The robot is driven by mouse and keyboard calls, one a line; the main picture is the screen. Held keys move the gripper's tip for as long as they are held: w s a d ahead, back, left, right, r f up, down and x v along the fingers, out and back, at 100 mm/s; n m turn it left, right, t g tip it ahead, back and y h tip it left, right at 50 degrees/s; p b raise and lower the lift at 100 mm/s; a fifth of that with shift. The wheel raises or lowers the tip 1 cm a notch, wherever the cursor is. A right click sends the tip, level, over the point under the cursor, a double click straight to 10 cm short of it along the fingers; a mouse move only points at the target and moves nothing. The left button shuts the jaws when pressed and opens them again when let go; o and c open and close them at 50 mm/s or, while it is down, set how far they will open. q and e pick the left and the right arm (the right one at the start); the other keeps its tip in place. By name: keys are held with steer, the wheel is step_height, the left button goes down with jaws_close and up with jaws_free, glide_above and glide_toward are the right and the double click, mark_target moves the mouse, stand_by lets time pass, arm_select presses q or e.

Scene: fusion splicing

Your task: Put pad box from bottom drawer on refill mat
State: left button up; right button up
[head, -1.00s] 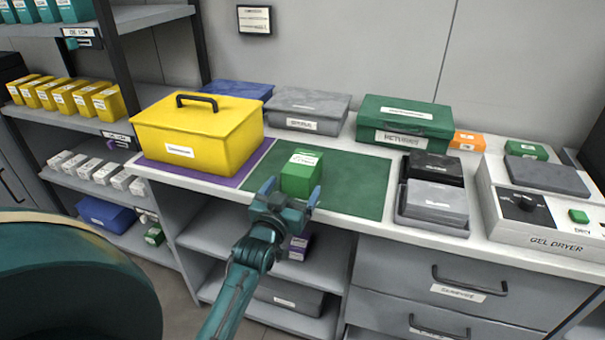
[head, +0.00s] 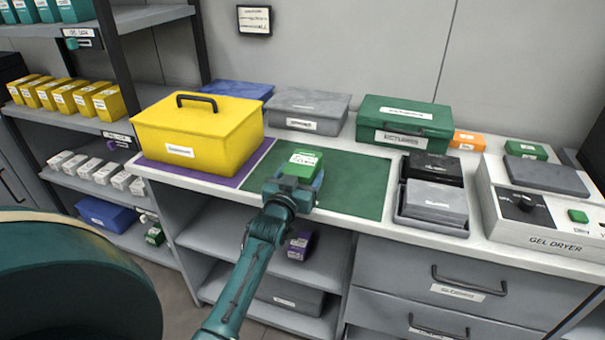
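A small green box (head: 304,160) with a white label on top is at the left part of the green mat (head: 356,190). I cannot read its label, so I cannot tell if it is the pad box. My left gripper (head: 294,186) is at the near side of this box and covers most of its front. Its fingers reach along the box's sides; whether they press on it is hidden. The lower drawer (head: 420,322) under the counter, with a black handle, looks shut. My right gripper is out of view.
A yellow box (head: 200,140) stands on a purple mat (head: 200,173) to the left. A dark green case (head: 404,115) stands behind the green mat. A grey tray (head: 432,225) with boxes and a gel dryer (head: 550,225) are to the right. The mat's right part is clear.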

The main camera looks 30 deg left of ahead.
arm_select(q)
steer(key=c, duration=0.8)
